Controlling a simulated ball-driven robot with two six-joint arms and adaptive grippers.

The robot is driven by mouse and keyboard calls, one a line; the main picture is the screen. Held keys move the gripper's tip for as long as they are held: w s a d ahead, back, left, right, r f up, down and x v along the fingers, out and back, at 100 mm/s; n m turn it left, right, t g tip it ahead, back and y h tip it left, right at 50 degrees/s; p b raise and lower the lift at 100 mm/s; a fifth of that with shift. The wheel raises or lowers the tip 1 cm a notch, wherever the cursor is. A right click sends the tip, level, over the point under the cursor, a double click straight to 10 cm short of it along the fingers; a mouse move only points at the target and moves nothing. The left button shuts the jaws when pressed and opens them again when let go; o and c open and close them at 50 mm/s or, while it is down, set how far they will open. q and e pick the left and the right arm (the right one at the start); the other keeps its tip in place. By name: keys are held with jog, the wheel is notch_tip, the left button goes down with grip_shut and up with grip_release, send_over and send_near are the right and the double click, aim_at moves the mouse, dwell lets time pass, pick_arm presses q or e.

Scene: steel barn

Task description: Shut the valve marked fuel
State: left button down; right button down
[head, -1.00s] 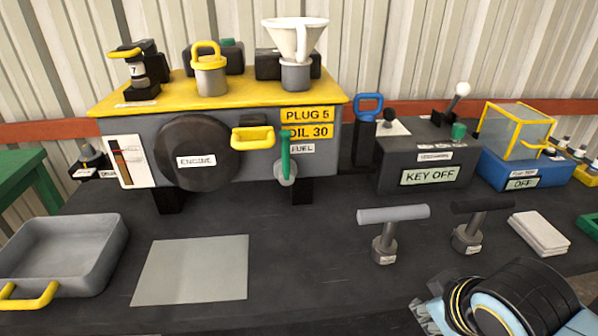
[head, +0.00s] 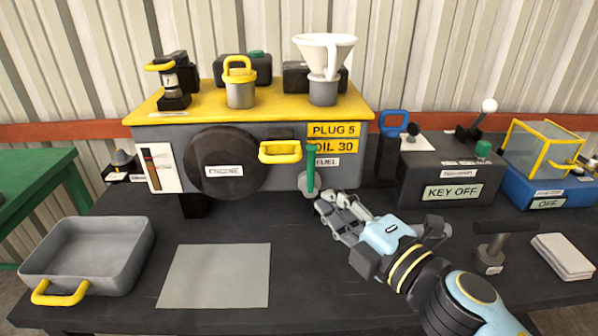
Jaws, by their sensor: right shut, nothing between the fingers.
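The fuel valve has a green lever (head: 310,170) that stands upright over a round grey valve body (head: 308,187). The FUEL label (head: 327,162) is just right of the lever, on the front of the grey engine block (head: 290,179). My right gripper (head: 322,203) is shut and empty. Its fingertips are just below and right of the valve body; I cannot tell whether they touch it. My left gripper is not in view.
A yellow handle (head: 280,152) juts out left of the lever. A grey sheet (head: 215,276) and a grey tray (head: 88,256) lie at left.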

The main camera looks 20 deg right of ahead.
aim_at(311, 171)
jog(key=shift+w, duration=0.15)
jog(key=p+x, duration=0.1)
jog(key=x, duration=0.8)
jog(key=shift+w, duration=0.4)
jog(key=shift+a, duration=0.1)
jog(key=shift+s+d+m+b, duration=0.1)
jog(key=shift+d+m+b, duration=0.1)
jog(key=shift+m+b, duration=0.3)
jog(key=shift+d+t+b, duration=0.15)
jog(key=shift+t+b, duration=0.15)
jog(key=shift+b, duration=0.2)
